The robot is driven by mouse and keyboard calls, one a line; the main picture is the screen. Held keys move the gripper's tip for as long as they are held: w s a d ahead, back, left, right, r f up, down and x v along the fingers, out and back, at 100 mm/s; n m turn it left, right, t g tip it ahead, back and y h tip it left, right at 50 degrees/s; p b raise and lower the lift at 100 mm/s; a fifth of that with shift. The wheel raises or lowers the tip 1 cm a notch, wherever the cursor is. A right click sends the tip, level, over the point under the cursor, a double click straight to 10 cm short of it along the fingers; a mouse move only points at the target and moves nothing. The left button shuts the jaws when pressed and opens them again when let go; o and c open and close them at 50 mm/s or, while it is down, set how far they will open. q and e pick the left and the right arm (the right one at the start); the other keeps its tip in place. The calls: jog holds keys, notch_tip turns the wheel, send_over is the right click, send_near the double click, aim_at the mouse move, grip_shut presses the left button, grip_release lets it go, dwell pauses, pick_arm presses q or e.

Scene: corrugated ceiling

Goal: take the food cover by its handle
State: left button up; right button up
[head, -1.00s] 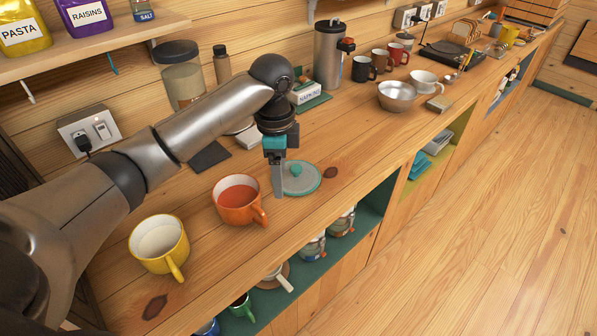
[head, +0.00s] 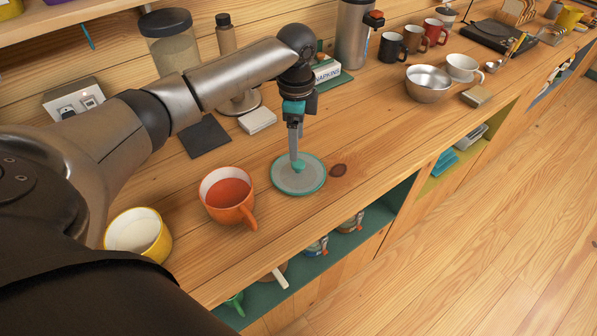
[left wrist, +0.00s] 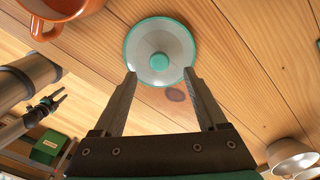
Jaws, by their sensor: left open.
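The food cover (head: 285,185) is a round, pale grey lid with a teal rim and a teal knob handle (head: 299,167). It lies flat on the wooden counter. My left gripper (head: 296,158) points down over the handle. In the left wrist view the food cover (left wrist: 178,34) is at the top, and its knob (left wrist: 159,61) appears between and just beyond the open, empty fingers (left wrist: 159,73). I cannot tell whether a finger touches the knob. A small dark shape at the left of the wrist view looks like my right gripper (left wrist: 46,105); its jaws are unclear.
An orange mug (head: 228,197) stands just left of the cover, and a yellow mug (head: 138,236) farther left. A dark square mat (head: 205,137) and a white block (head: 257,120) lie behind. A metal bowl (head: 428,84) stands farther right. The counter's front edge is near.

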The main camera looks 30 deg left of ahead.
aim_at(298, 163)
pick_arm(q)
jog(key=f, duration=0.6)
jog(key=shift+d+f+b, duration=0.2)
jog(key=shift+f+b, duration=0.05)
jog(key=shift+b, duration=0.1)
grip_shut()
dwell(0.3)
